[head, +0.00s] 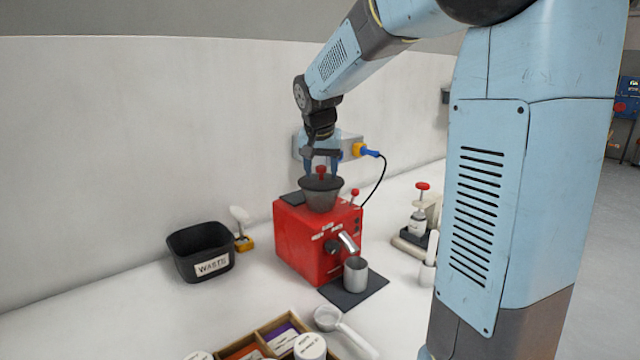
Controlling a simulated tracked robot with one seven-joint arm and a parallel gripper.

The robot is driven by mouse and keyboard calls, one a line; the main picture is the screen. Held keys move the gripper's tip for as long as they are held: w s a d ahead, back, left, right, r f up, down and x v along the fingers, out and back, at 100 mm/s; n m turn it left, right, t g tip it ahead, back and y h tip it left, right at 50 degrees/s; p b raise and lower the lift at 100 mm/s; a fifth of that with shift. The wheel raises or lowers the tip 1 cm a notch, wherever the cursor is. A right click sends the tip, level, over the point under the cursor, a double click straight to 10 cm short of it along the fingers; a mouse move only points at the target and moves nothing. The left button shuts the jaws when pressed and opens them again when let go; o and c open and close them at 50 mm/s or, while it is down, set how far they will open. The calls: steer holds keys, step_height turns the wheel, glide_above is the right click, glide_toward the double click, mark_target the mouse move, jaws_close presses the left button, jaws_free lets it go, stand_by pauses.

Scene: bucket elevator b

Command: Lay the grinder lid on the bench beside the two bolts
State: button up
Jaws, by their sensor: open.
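The red grinder (300,240) stands on the white bench (110,320) near the middle of the head view. A dark hopper (319,201) sits on top of it. The dark round grinder lid (325,185) covers the hopper and has a small red knob. My gripper (321,168) points down directly above the lid. Its blue fingers are open, with the knob between or just below them; the exact gap is too small to tell. I cannot make out the two bolts.
A black waste bin (188,264) stands left. A metal cup (355,274) sits on a dark mat (372,288) before the grinder. A wooden tray (262,331) and white scoop (328,318) lie at the front.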

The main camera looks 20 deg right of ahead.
jaws_close()
stand_by(0.3)
steer(key=shift+r, duration=0.1)
